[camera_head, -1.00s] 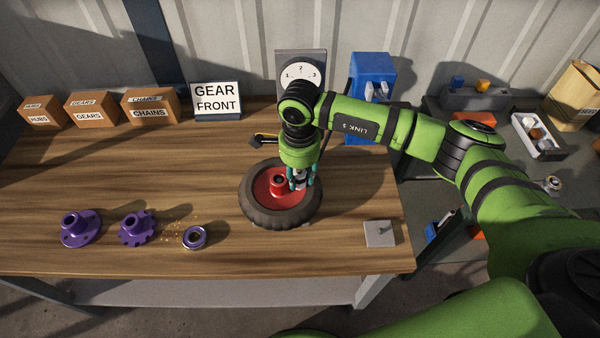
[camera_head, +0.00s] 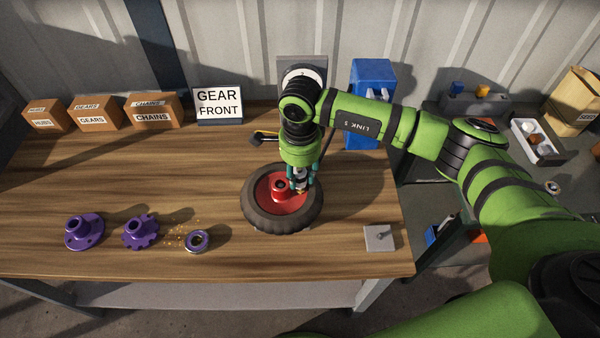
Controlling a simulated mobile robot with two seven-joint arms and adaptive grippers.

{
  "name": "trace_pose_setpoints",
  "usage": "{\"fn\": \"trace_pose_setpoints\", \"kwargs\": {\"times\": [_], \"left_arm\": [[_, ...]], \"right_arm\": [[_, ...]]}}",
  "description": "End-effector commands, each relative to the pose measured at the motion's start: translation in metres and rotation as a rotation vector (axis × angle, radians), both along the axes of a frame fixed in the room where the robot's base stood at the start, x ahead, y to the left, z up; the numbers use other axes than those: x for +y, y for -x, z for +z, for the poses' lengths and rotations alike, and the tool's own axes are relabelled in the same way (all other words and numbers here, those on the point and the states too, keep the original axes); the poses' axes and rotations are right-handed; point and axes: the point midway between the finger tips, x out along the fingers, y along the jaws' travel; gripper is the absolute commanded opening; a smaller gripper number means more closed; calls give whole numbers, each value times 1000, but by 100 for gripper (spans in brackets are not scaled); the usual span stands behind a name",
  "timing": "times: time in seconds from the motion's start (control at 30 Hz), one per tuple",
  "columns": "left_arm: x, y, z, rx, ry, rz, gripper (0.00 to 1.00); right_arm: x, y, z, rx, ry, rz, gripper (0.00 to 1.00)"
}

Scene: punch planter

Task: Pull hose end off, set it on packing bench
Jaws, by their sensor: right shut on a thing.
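A wheel with a black tyre (camera_head: 262,219) and a red hub (camera_head: 275,203) lies flat on the wooden bench (camera_head: 335,250). My right gripper (camera_head: 301,187) points down over the right side of the red hub, its teal fingers shut on a small piece between them. This piece sits where the hose end would be, but it is mostly hidden by the fingers, and I cannot tell whether it still touches the wheel. A black and yellow piece (camera_head: 262,137) lies behind the wheel, partly hidden by my arm. Which surface is the packing bench is not marked. My left gripper is out of view.
Purple parts (camera_head: 84,231) and a small ring (camera_head: 197,241) lie left of the wheel. A grey plate with a peg (camera_head: 380,237) is at the front right. Labelled boxes (camera_head: 154,111), a gear sign (camera_head: 219,105) and a blue unit (camera_head: 372,80) stand behind. A grey bench (camera_head: 430,175) is at right.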

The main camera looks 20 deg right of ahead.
Motion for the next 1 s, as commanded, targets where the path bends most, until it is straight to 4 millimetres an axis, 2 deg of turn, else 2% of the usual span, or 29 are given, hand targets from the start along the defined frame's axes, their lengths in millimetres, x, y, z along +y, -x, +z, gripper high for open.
{"fn": "trace_pose_setpoints", "kwargs": {"times": [0.73,1.0], "left_arm": [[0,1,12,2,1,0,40],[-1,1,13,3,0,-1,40]], "right_arm": [[0,0,24,0,0,-1,0],[0,0,25,0,1,-1,0]]}}
